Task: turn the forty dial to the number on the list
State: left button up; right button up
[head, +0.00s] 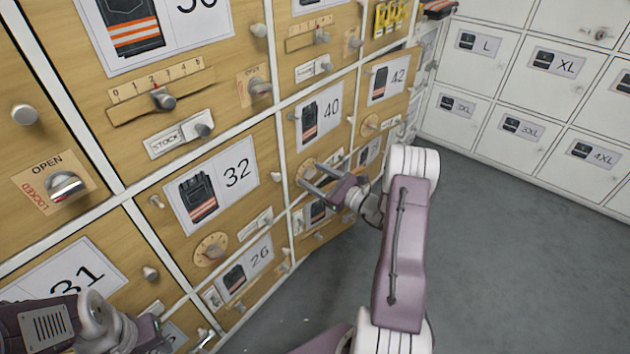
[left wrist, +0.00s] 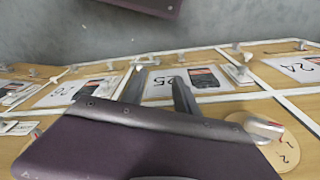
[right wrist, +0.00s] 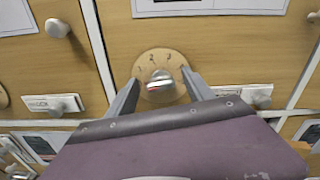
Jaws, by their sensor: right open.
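The forty dial (right wrist: 160,62) is a round wooden disc with a grey knob (right wrist: 160,80) on the drawer front; numerals including 1, 2 and 3 show around its upper edge. The knob has a red mark on its left part; its exact setting is hard to read. In the head view the dial (head: 305,171) is partly hidden below the 40 card (head: 318,117). My right gripper (head: 310,175) is open, its fingers on either side of the knob in the right wrist view (right wrist: 160,88). My left gripper (left wrist: 157,90) is open and empty in front of the 25 card (left wrist: 160,84). I cannot make out a list.
Wooden drawer fronts with knobs, sliders and STOCK plates surround the dial. The 32 drawer has a similar dial (head: 210,249). White lockers (head: 485,75) stand at the right. The grey floor (head: 500,260) is clear.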

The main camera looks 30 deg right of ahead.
jog(key=shift+c, duration=0.3)
grip_shut()
jog(key=shift+r+m+p, duration=0.2)
jog(key=shift+m+p, duration=0.2)
jog(key=shift+p, duration=0.35)
jog(key=shift+m+p, duration=1.1)
jog(key=shift+p, duration=0.15)
jog(key=m+p, duration=0.2)
jog(key=shift+d+m, duration=0.15)
jog(key=shift+m, duration=0.25)
jog(key=shift+f+m+p, duration=0.15)
jog(key=shift+m+p, duration=0.6)
jog(key=shift+m, duration=0.35)
jog(key=shift+o, duration=0.3)
grip_release()
